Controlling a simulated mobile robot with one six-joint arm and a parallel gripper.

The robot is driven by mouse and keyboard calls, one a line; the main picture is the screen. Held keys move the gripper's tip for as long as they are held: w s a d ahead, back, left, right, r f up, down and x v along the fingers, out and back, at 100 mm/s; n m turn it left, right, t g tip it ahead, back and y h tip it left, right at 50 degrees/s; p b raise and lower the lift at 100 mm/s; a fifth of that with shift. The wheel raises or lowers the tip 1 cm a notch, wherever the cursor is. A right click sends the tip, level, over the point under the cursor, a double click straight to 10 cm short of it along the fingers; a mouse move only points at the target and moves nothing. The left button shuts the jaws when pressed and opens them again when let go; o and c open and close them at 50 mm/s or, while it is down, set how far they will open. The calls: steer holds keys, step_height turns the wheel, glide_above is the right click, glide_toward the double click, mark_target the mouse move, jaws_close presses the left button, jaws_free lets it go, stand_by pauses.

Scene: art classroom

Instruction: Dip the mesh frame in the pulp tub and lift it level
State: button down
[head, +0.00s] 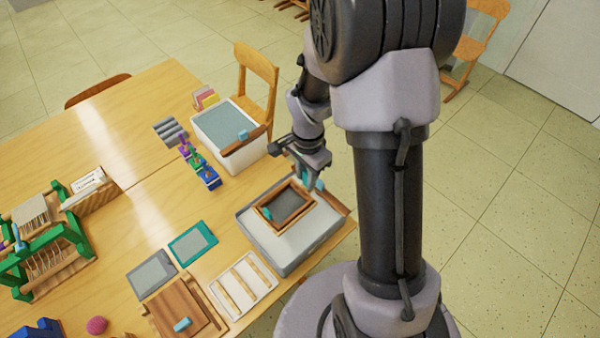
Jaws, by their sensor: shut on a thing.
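The mesh frame (262,221) is a brown wooden rectangle with a grey mesh inside and small teal grips at its sides. It is over the near grey tub with a pale, whitish fill, which I take as the pulp tub (272,259). The frame looks about level. I cannot tell whether it touches the pulp or hangs just above it. My gripper (311,178) is at the frame's far right side, shut on the frame by its teal grip. The fingertips are small and partly hidden.
A white tub (206,147) with blue-grey liquid and a wooden bar on its rim stands behind. A slatted white tray (243,285), teal and grey panels (193,242), and a wooden press board (182,308) lie left of the pulp tub. A chair (257,72) stands beyond the table.

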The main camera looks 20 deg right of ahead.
steer(key=shift+f+b, duration=5)
steer(key=shift+f, duration=1.05)
steer(key=shift+r, duration=0.1)
steer(key=shift+r+p, duration=2.55)
steer(key=shift+r, duration=0.95)
step_height(320, 180, up, 5)
steer(key=p, duration=0.3)
steer(key=shift+p, duration=0.4)
